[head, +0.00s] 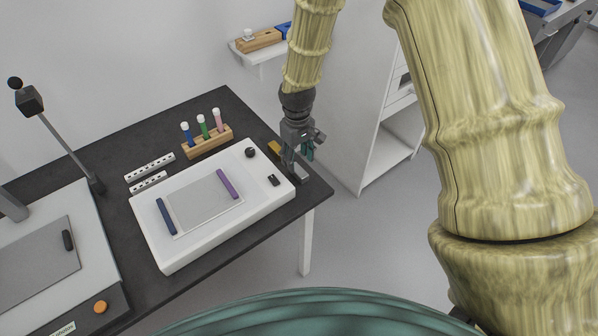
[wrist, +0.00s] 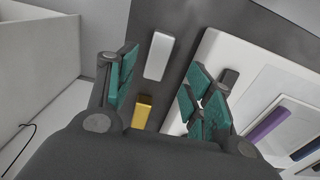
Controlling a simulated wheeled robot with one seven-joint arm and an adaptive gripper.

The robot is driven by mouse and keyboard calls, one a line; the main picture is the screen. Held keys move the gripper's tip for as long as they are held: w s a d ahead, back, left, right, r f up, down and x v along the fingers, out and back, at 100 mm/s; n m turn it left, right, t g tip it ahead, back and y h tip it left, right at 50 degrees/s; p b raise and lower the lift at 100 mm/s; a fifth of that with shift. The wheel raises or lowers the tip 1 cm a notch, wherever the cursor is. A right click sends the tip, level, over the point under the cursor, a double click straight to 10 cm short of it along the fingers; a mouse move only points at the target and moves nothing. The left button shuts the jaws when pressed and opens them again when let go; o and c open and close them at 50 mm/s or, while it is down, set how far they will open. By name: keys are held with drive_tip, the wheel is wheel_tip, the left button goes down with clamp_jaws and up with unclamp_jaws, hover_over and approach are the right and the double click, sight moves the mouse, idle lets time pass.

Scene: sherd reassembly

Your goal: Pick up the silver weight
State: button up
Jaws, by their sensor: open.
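The silver weight (wrist: 158,56) is a pale grey rectangular block lying on the dark table. In the wrist view it shows beyond and between my fingertips, nearer the left one. In the head view its grey end (head: 299,173) shows just below my gripper (head: 300,155), near the table's right corner. My gripper (wrist: 163,88) is open, with teal finger pads, and nothing is between them. It hovers above the table; I cannot tell the exact height. The fingers partly hide the weight in the head view.
A gold block (wrist: 142,112) lies close to the silver weight. A white light box (head: 160,245) with a black knob (head: 250,152) is just beside it. A wooden rack (head: 207,142) with coloured tubes stands behind. A white shelf unit (head: 385,140) is past the table's right edge.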

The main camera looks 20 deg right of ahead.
sight(299, 170)
drive_tip(key=shift+d+f+p, duration=0.2)
drive_tip(key=shift+f+p, duration=0.65)
drive_tip(key=shift+f, duration=1.85)
drive_tip(key=shift+c, duration=0.4)
clamp_jaws()
drive_tip(key=shift+r, duration=0.1)
